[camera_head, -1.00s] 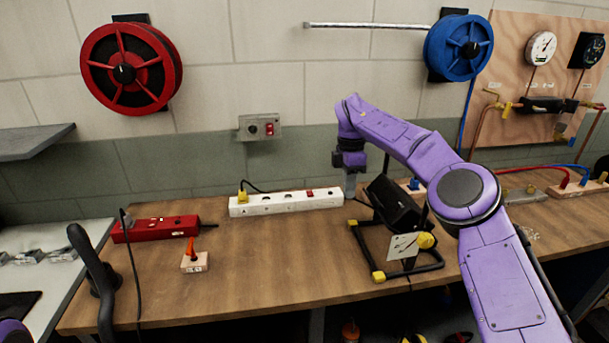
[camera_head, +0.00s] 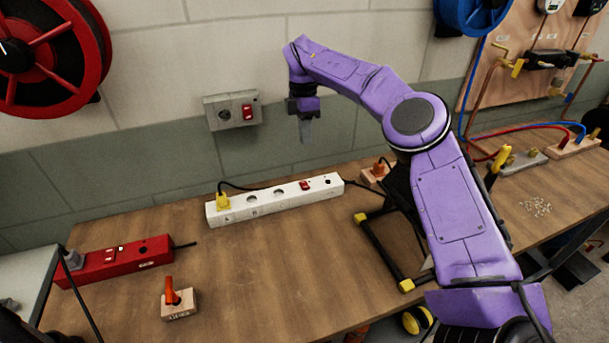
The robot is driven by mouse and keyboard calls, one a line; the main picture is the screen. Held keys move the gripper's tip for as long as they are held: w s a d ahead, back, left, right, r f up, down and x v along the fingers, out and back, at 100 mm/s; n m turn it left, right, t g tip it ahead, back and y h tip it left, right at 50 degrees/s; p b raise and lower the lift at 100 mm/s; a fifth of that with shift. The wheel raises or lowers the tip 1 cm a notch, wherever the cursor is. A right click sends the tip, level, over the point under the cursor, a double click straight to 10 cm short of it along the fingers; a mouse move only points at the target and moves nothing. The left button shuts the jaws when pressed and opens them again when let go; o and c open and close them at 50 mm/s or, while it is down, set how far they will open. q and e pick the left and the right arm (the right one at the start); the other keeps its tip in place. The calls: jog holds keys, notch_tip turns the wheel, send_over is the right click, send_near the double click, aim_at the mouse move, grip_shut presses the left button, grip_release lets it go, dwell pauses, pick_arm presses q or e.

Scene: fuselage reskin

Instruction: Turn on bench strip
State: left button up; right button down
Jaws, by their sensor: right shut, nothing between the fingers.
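A white power strip (camera_head: 275,200) lies on the wooden bench near the wall, with a yellow plug (camera_head: 223,202) in its left end. A red rocker switch (camera_head: 305,185) sits toward its right end; I cannot tell its position. A red power strip (camera_head: 115,260) lies at the left, also with a red switch. My right gripper (camera_head: 306,132) is shut and empty, pointing down. In the picture it is above the white strip's right part, apart from it. My left gripper is not in view.
A wall socket with a red switch (camera_head: 247,113) is behind the bench. A small block with an orange lever (camera_head: 179,302) stands in front of the strips. A black and yellow stand (camera_head: 405,284) is partly hidden by my right arm.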

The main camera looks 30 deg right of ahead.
send_near(306, 187)
jog(key=f+p, duration=0.1)
jog(key=f, duration=0.1)
jog(key=f+p, duration=0.1)
jog(key=f, duration=0.1)
jog(key=f+p, duration=0.1)
jog(key=p, duration=0.1)
jog(key=shift+s+f, duration=0.35)
jog(key=shift+f, duration=0.05)
jog(key=shift+s+f, duration=0.1)
jog(key=shift+f, duration=0.35)
